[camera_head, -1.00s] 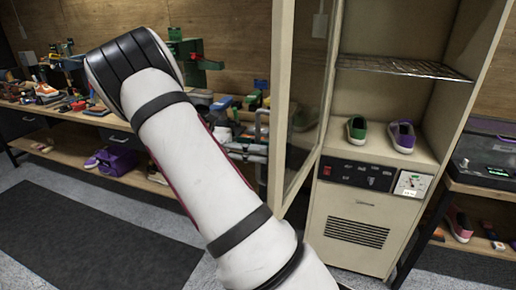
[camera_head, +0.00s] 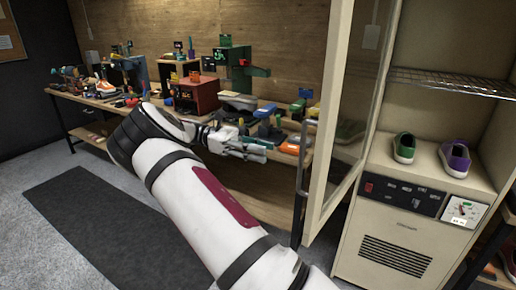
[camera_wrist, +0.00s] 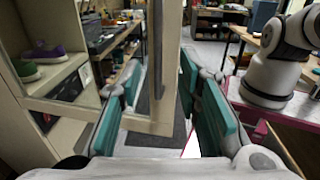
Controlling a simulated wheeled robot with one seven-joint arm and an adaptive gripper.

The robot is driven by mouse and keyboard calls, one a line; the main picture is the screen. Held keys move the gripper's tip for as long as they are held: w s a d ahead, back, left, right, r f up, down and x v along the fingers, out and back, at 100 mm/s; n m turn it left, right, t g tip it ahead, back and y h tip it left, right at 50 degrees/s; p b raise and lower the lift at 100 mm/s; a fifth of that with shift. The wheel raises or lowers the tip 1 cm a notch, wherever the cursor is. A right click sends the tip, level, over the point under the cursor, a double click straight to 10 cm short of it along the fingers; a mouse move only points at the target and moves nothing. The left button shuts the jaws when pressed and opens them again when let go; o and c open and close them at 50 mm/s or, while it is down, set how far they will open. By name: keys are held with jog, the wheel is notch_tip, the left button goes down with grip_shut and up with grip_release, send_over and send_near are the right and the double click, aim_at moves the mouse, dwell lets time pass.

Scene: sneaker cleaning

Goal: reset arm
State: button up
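My gripper (camera_head: 260,150) is in front of the long workbench, left of the open cabinet door, with its fingers pointing right in the head view. In the wrist view my gripper (camera_wrist: 157,88) has its teal finger pads spread apart. Nothing is held between them. The edge of the cabinet door (camera_wrist: 167,60) shows beyond the gap between the fingers, apart from them. My white arm (camera_head: 195,190) runs from the bottom centre of the head view up to the left, then bends back right at the wrist.
The beige cabinet (camera_head: 400,245) stands open with a green shoe (camera_head: 404,148) and a purple shoe (camera_head: 455,158) inside. Its glass door (camera_head: 345,100) swings out near my gripper. The workbench (camera_head: 250,195) carries tools and boxes. A dark mat (camera_head: 100,225) lies on free floor.

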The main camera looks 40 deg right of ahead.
jog(key=shift+w+a, duration=0.15)
jog(key=shift+w, duration=0.1)
dwell(0.5)
jog(key=s+a+r+t+y, duration=0.15)
jog(key=s+t+y, duration=0.25)
jog(key=s+t, duration=0.45)
jog(key=s+a+r+m+t+y, duration=0.2)
jog(key=s+a+m+t, duration=0.3)
jog(key=s+a+t, duration=0.7)
jog(key=shift+s+a+y, duration=0.9)
jog(key=shift+s+a, duration=0.5)
jog(key=shift+a, duration=1.35)
